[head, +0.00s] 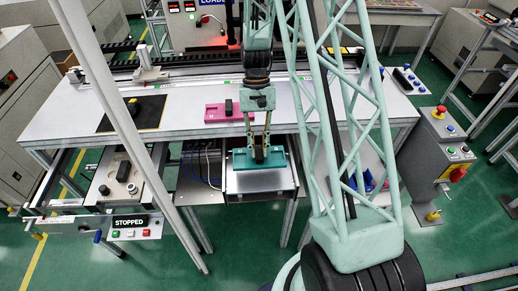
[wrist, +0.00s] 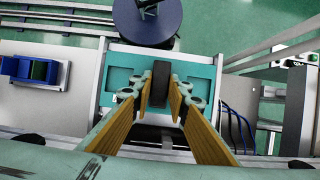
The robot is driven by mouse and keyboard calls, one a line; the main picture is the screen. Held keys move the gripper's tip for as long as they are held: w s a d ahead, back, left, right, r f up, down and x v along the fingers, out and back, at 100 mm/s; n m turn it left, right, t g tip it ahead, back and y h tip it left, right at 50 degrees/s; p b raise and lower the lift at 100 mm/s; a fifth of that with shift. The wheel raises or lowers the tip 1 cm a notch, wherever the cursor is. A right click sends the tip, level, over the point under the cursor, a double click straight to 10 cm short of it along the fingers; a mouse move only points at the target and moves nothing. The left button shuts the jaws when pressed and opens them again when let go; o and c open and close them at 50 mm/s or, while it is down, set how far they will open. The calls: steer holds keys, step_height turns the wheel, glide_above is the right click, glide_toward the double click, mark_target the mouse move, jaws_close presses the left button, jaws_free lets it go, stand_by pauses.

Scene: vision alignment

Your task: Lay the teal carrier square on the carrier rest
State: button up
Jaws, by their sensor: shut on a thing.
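The teal carrier (head: 242,158) is a flat plate with an upright black handle, in the middle of the head view. It also shows in the wrist view (wrist: 119,76). My gripper (head: 259,155) points down over it, its fingers shut on the black handle (wrist: 160,80) from both sides. The carrier is over a light metal tray (head: 262,182) in front of the long table. I cannot tell whether it touches the tray or hangs just above it. I cannot tell for sure which surface is the carrier rest.
A magenta plate (head: 216,114) with a black block lies on the white table (head: 185,100) behind. A side unit with a STOPPED sign (head: 130,221) stands front left. Blue bins (wrist: 38,70) show in the wrist view.

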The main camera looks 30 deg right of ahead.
steer(key=shift+f, duration=0.1)
stand_by(0.4)
steer(key=shift+f+b, duration=2.2)
steer(key=shift+f, duration=1.35)
steer(key=shift+f, duration=0.35)
steer(key=o, duration=1.1)
steer(key=shift+c, duration=0.2)
steer(key=shift+r, duration=0.1)
steer(key=v, duration=1.1)
steer(key=shift+w+r, duration=0.15)
steer(key=shift+r, duration=0.25)
